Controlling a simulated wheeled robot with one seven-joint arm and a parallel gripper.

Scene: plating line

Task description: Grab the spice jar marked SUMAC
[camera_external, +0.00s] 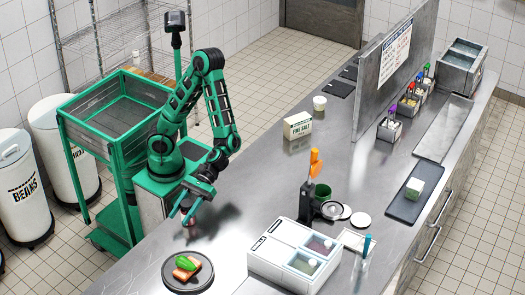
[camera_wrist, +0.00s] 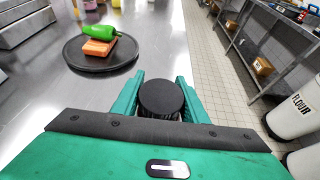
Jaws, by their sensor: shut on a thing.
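A small jar with a round black lid (camera_wrist: 161,99) stands between the two green fingers of my gripper (camera_wrist: 158,102) in the wrist view. The fingers are shut on the jar. Its label is not visible, so I cannot read whether it says SUMAC. I cannot tell whether the jar touches the counter.
A dark round plate (camera_external: 188,286) with food on it lies close by my gripper; the wrist view shows the same plate (camera_wrist: 88,67). A white lidded container (camera_external: 262,268) and a carton marked FINE SALT (camera_external: 297,126) stand on the counter. Bare steel (camera_external: 240,190) lies between them.

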